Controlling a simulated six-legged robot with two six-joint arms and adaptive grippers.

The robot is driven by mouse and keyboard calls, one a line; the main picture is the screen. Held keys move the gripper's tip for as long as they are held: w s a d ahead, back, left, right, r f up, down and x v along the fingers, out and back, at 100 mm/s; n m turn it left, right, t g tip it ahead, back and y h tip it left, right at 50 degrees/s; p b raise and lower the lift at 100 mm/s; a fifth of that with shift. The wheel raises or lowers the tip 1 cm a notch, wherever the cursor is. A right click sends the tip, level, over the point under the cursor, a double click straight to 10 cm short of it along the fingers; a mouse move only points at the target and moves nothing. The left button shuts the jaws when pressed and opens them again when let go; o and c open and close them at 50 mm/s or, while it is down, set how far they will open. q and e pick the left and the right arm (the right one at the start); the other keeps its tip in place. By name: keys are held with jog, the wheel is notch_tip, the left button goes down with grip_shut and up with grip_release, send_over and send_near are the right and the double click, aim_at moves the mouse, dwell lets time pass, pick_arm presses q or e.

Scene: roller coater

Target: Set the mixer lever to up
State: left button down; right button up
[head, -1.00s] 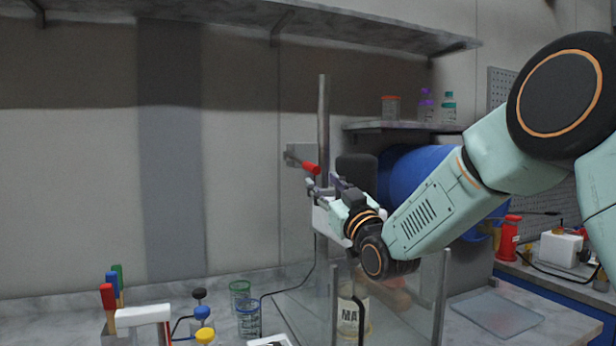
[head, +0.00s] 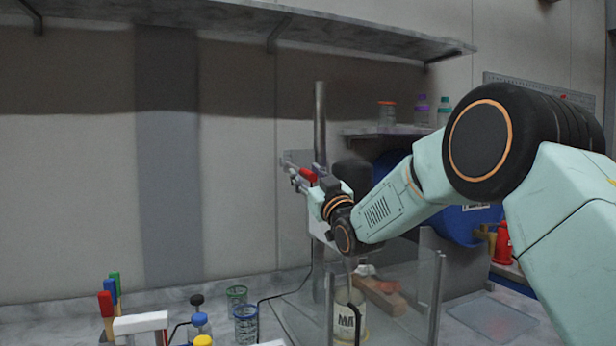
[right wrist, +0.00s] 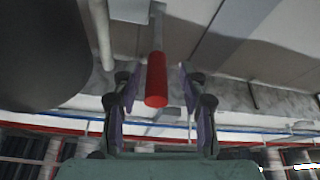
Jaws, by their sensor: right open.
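The mixer lever has a red handle (head: 308,174) and sticks out from a grey switch box (head: 296,157) on the wall, beside the mixer's steel post (head: 319,125). In the right wrist view, the red handle (right wrist: 157,80) lies lengthwise between the fingers, its rounded end toward the palm. My right gripper (right wrist: 155,85) is open, with one finger on each side of the handle and a visible gap on both sides. In the head view, my right gripper (head: 300,182) is at the lever and partly covers it. My left gripper is not in view.
The mixer's dark head (head: 352,173) stands just right of the gripper. Below is a clear-walled enclosure (head: 430,290) with a labelled bottle (head: 347,312). A blue drum (head: 465,222) is behind my arm. A shelf (head: 250,20) runs overhead.

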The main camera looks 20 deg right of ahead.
jog(key=shift+w+f, duration=0.1)
jog(key=shift+c, duration=1)
jog(key=shift+s+d, duration=0.2)
jog(key=shift+d, duration=0.15)
jog(key=c, duration=0.3)
jog(key=shift+a, duration=0.25)
grip_shut()
jog(key=shift+d, duration=0.15)
jog(key=shift+r, duration=0.2)
